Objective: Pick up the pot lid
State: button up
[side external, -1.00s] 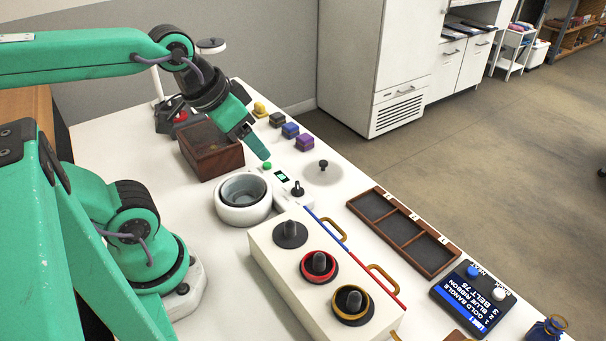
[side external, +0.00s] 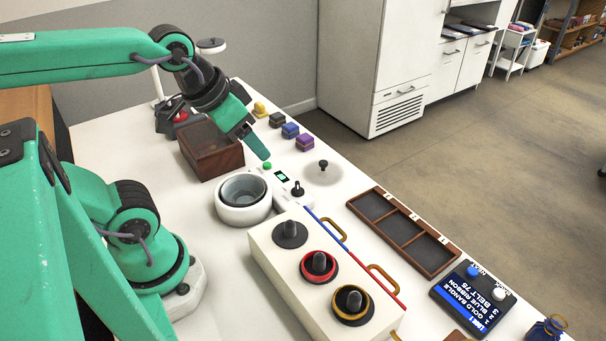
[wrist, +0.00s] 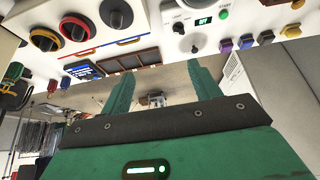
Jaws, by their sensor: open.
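The pot lid (side external: 313,178) is a pale, see-through disc with a black knob. It lies flat on the white table, right of the pot, in the side view. In the wrist view the lid (wrist: 194,47) shows near the top, beyond the right finger. My gripper (side external: 262,152) is in the air left of the lid and above the pot's far side, pointing down and to the right. In the wrist view my gripper (wrist: 161,70) has its two green fingers apart with nothing between them. The pot (side external: 243,190) is grey and open, set in a white round cooker.
A black knob (side external: 297,188) and a green button (side external: 267,166) are on the cooker panel. A brown box (side external: 212,155) stands behind the pot. Coloured blocks (side external: 290,130) line the far edge. A cream stand (side external: 283,268) with pegs and a divided tray (side external: 405,232) are nearer.

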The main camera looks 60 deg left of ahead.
dwell(0.3)
jog(key=c, duration=0.3)
jog(key=shift+w, duration=0.15)
jog(key=m+g, duration=0.5)
jog(key=m, duration=0.4)
send_over(323, 162)
jog(key=f, duration=1.4)
jog(key=shift+s+d, duration=0.2)
jog(key=shift+w+a+f+g, duration=0.2)
jog(key=shift+f+g, duration=0.1)
jog(key=shift+f, duration=1.5)
